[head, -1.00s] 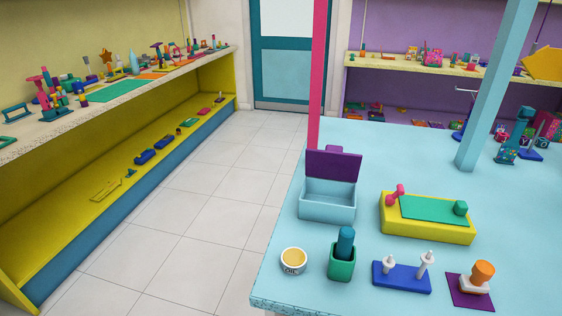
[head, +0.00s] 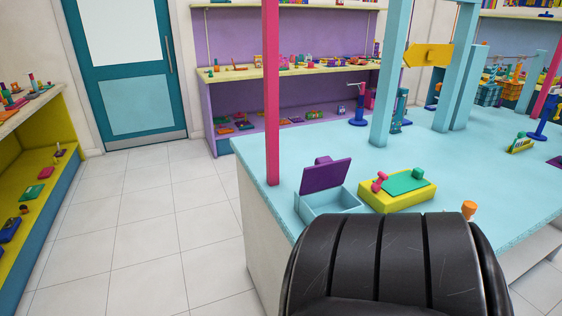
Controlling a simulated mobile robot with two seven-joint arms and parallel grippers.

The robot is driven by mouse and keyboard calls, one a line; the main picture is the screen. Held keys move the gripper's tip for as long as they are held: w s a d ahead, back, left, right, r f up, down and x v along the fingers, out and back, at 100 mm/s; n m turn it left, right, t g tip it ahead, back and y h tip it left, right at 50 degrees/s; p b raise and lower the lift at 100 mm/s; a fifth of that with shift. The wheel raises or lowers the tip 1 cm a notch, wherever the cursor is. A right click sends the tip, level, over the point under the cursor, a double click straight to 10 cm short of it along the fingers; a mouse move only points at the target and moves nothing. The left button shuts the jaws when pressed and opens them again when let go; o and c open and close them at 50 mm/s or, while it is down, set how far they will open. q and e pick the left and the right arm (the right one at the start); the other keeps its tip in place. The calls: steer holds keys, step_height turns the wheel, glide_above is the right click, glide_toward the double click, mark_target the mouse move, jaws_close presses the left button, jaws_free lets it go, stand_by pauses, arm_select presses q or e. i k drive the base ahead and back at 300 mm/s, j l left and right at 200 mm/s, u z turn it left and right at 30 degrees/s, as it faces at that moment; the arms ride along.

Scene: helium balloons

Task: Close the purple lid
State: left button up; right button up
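The purple lid (head: 325,175) stands tilted up and open at the back edge of a light blue box (head: 330,203). The box sits near the left edge of the light blue table (head: 262,192), and its inside shows partly. A large black ridged part of my own arm fills the bottom centre and hides the front of the table. Neither gripper's fingers are in view.
A yellow block with a green top (head: 398,189) and a pink knob stands right of the box. A pink post (head: 271,95) rises at the table's left corner, just behind the box. Light blue posts (head: 390,75) stand farther back. Tiled floor lies free at left.

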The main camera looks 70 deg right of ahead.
mark_target(325, 173)
steer(key=i+l+z, duration=0.15)
steer(key=i+z, duration=0.15)
steer(key=z, duration=0.15)
steer(key=i+z, duration=0.4)
steer(key=i+j+z, duration=0.1)
steer(key=i+z, duration=0.2)
steer(key=z, duration=0.15)
steer(key=i+j+z, duration=0.15)
steer(key=i+z, duration=0.35)
steer(key=z, duration=0.35)
steer(key=i+z, duration=0.15)
steer(key=z, duration=0.25)
steer(key=i+z, duration=0.1)
steer(key=z, duration=0.35)
steer(key=i+j+z, duration=0.1)
steer(key=z, duration=0.35)
steer(key=i+z, duration=0.15)
steer(key=z, duration=0.2)
steer(key=i+j+z, duration=0.15)
steer(key=z, duration=0.2)
steer(key=i+j+z, duration=0.15)
steer(key=z, duration=0.2)
